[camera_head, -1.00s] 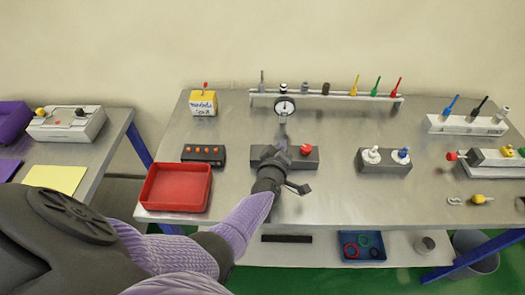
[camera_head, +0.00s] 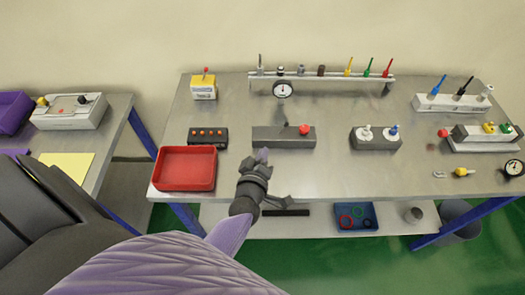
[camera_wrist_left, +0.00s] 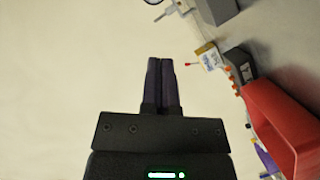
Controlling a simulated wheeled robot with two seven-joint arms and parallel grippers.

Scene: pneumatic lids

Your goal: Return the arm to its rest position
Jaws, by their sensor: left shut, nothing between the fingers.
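My left gripper (camera_head: 262,155) is in the middle of the head view, above the front part of the steel table (camera_head: 320,180). Its arm comes in from the lower left in a purple sleeve. In the left wrist view the two dark fingers (camera_wrist_left: 161,82) are closed together with nothing between them. The grey block with a red knob (camera_head: 283,137) stands just beyond the gripper in the head view. My right gripper is not in view.
A red tray (camera_head: 184,170) is left of my gripper and also shows in the left wrist view (camera_wrist_left: 285,125). A rail (camera_head: 320,76) with coloured pegs stands at the back. A white-knobbed block (camera_head: 375,141) stands to the right. A second table (camera_head: 110,130) is at left.

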